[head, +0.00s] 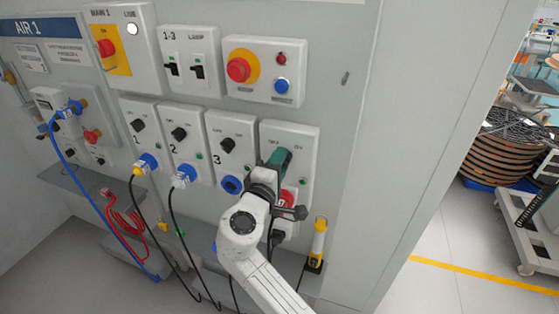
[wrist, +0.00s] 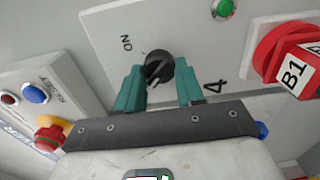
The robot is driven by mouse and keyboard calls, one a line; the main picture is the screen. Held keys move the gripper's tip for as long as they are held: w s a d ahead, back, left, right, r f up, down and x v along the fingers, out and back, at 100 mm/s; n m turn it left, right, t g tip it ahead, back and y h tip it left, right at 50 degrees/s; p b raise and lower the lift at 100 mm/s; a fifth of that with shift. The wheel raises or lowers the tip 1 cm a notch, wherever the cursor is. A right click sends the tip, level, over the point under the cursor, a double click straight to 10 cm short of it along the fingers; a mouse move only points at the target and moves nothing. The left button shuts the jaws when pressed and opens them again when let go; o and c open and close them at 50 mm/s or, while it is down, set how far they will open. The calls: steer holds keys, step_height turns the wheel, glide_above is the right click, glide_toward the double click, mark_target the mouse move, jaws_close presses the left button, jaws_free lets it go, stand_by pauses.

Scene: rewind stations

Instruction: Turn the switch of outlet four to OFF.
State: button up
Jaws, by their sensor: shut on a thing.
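The outlet four panel (head: 302,140) is the rightmost light grey box in its row in the head view. In the wrist view the panel (wrist: 105,28) bears a "4", an "ON" mark and a black rotary switch (wrist: 158,62). My gripper (head: 277,157) is up against this panel, and its arm hides the switch in the head view. In the wrist view the two teal fingers of my gripper (wrist: 158,74) are shut on the switch, one on each side. The OFF mark is hidden, and I cannot tell the switch's exact setting.
A red socket (wrist: 275,48) with a plug marked B1 (wrist: 297,74) sits beside the switch. Outlet three (head: 228,146) is close on the left. A red stop button (head: 238,69) is above. A yellow-black tool (head: 318,245) stands at lower right. Cables hang below.

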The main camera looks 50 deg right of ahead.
stand_by(0.4)
steer(key=o, duration=1)
steer(key=shift+o, duration=0.2)
steer(key=b+v, duration=0.2)
steer(key=v, duration=0.9)
steer(key=shift+d+f, duration=0.1)
steer(key=s+d+f+m+g+y, duration=0.1)
steer(key=s+d+f+y, duration=0.1)
steer(key=s+f+y, duration=0.45)
steer(key=s+d+f+m+g+y, duration=0.1)
steer(key=s+d+f+g+y, duration=0.15)
steer(key=f, duration=0.75)
steer(key=s+a+f+m+g+y, duration=0.1)
steer(key=s+a+f+y, duration=0.6)
steer(key=s, duration=0.7)
step_height(320, 180, down, 3)
steer(key=shift+a+f+m+g+y, duration=0.1)
steer(key=shift+a+m+g+y, duration=0.3)
steer(key=shift+a+m, duration=0.55)
